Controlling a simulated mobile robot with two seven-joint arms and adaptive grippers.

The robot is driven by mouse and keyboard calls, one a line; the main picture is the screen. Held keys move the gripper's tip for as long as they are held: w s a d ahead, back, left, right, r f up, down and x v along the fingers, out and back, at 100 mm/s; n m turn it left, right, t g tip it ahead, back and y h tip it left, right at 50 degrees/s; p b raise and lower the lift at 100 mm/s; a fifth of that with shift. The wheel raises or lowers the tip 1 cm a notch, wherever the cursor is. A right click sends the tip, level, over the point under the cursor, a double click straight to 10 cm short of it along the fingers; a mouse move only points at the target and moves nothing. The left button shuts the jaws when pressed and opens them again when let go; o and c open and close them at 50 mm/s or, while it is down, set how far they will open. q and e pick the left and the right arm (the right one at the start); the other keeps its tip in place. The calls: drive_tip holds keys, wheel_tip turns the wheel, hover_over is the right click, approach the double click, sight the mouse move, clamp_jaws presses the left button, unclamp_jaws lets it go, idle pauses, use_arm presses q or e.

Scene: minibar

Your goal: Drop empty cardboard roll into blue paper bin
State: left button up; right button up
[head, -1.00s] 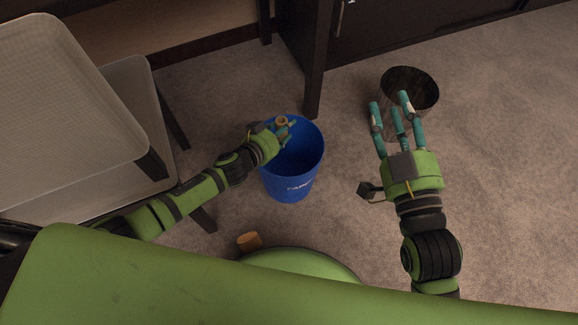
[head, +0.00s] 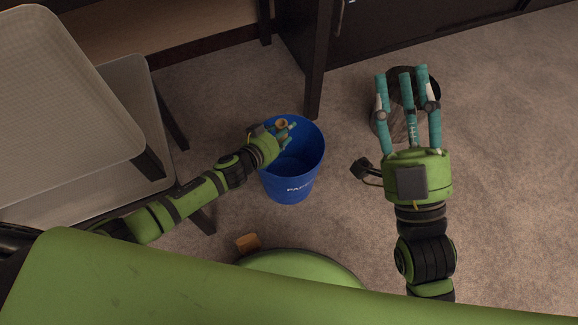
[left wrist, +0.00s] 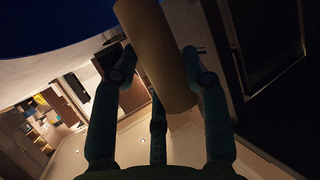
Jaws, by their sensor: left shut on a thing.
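The cardboard roll (head: 281,124) is a tan tube held in my left gripper (head: 287,131), which is shut on it. The hand is at the upper left of the blue paper bin (head: 291,188), over its opening near the rim. In the left wrist view the roll (left wrist: 158,55) lies slanted between the fingers, with blue at the top left. My right gripper (head: 405,77) is open and empty, with its fingers spread over the dark bin at the right.
A dark bin (head: 433,88) stands behind my right fingers, mostly hidden. Another tan piece (head: 247,242) lies on the floor near my green base. A dark cabinet (head: 400,38) is at the back. Carpet at the right is clear.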

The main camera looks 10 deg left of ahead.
use_arm(q)
drive_tip(key=o, duration=0.8)
drive_tip(key=v, duration=1.2)
